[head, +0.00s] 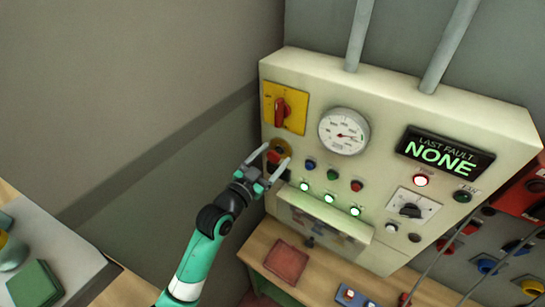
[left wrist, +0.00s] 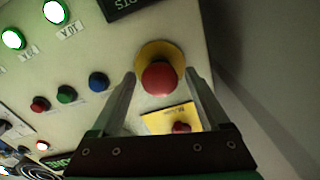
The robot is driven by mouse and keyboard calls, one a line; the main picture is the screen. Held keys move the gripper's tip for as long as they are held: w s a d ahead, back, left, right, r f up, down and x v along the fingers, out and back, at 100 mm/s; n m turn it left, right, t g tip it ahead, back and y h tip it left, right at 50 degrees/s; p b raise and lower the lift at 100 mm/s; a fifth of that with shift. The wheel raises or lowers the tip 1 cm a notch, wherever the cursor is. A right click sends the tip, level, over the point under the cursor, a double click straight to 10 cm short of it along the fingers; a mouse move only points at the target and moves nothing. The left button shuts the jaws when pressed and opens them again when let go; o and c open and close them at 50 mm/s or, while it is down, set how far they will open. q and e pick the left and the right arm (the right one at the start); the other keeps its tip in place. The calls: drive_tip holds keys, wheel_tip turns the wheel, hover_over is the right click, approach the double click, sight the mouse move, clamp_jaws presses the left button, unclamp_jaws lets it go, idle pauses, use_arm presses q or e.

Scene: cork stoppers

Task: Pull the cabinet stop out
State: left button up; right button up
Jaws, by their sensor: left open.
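The cabinet stop is a red mushroom button (left wrist: 160,78) on a round yellow plate (left wrist: 155,50). In the head view the stop (head: 273,157) is on the left of the cabinet's front, below the yellow switch plate, partly behind my gripper. My left gripper (head: 268,160) is open, with one finger on each side of the stop. In the left wrist view the open fingers (left wrist: 160,78) reach along both sides of the red button. I cannot tell whether they touch it. My right gripper is not in view.
The cream cabinet (head: 385,105) carries a red rotary switch (head: 282,112), a gauge (head: 344,131), small buttons, lit green lamps and a fault display (head: 445,152). A wooden bench (head: 335,270) with a red pad (head: 287,262) lies below. The wall at left is bare.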

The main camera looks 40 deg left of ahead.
use_arm(q)
drive_tip(key=s+d, duration=0.2)
drive_tip(key=s, duration=0.9)
drive_tip(key=shift+s+b, duration=0.2)
drive_tip(key=shift+b, duration=0.2)
drive_tip(key=w+d+r+m+t+h+p, duration=0.1)
drive_tip(key=d+r+t+p, duration=0.15)
drive_tip(key=r, duration=0.55)
drive_tip(key=w+d+r+m+t+h+p, duration=0.1)
drive_tip(key=d+r, duration=0.2)
drive_tip(key=r, duration=0.6)
drive_tip(key=w+d+r+m+t+h+p, duration=0.1)
drive_tip(key=w+d+r+t+h+p, duration=0.15)
drive_tip(key=r, duration=0.55)
drive_tip(key=s+d+r+n+t, duration=0.1)
drive_tip(key=s+d+r, duration=0.1)
drive_tip(key=r, duration=0.5)
drive_tip(key=s+d+r+n+t+p, duration=0.1)
drive_tip(key=s+r, duration=0.2)
drive_tip(key=r, duration=0.5)
drive_tip(key=s+d+r+n+t+p, duration=0.1)
drive_tip(key=s+d+r, duration=0.1)
drive_tip(key=r, duration=0.6)
drive_tip(key=shift+s+d+t+h, duration=0.3)
drive_tip(key=shift+s+d+h, duration=0.05)
drive_tip(key=shift+s, duration=0.4)
